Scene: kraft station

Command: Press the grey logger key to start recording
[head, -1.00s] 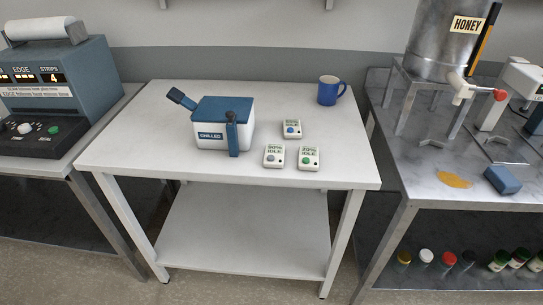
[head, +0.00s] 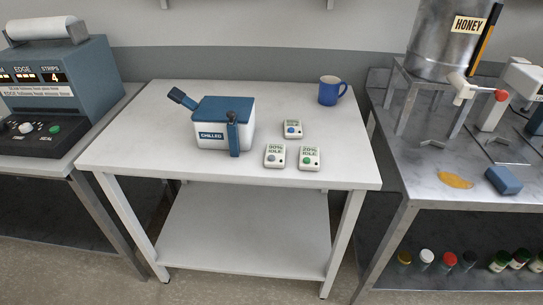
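Three small white logger boxes sit on the white table in the head view. The front left logger (head: 275,156) has a grey key (head: 274,160) and a display that seems to read 30% IDLE. The front right logger (head: 310,158) has a green key (head: 307,160) and seems to read 20% IDLE. The back logger (head: 292,129) has a blue key (head: 290,131); its display is too small to read. Neither of my grippers is in view, and nothing covers the loggers.
A white and blue box marked CHILLED (head: 222,122) stands left of the loggers on the white table (head: 140,140). A blue mug (head: 331,91) is at the back right. The table front is clear. A side bench holds a honey tank (head: 441,50), a yellow spill (head: 455,180) and a blue sponge-like block (head: 503,180).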

